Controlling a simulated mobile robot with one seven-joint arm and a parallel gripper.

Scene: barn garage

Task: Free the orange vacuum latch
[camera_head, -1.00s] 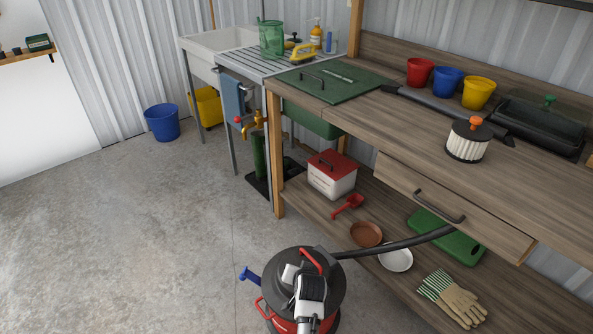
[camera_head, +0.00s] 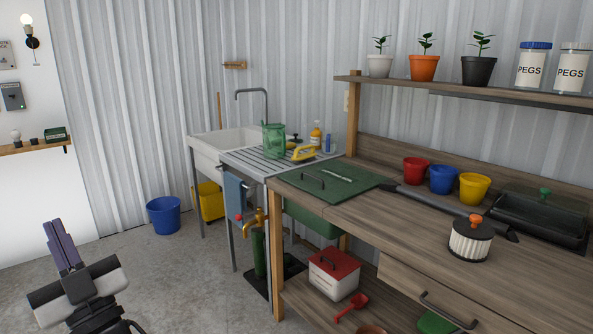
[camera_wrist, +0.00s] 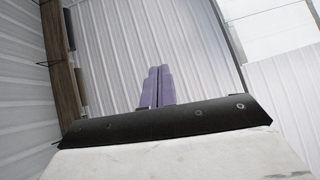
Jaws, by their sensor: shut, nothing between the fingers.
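My gripper (camera_head: 63,246) is at the lower left of the head view, raised over the floor and pointing up. Its purple fingers are together and empty; they also show closed in the wrist view (camera_wrist: 157,87), against white corrugated wall. The vacuum and its orange latch are not in either current view. A white pleated filter (camera_head: 469,241) with a black top and an orange knob (camera_head: 475,219) stands on the wooden bench, far to the right of my gripper.
The workbench (camera_head: 400,226) fills the right side, with a drawer and lower shelf. Red (camera_head: 415,170), blue (camera_head: 443,179) and yellow (camera_head: 473,188) pots stand on it. A sink (camera_head: 215,150) and a blue bucket (camera_head: 164,215) are behind. Floor between gripper and bench is clear.

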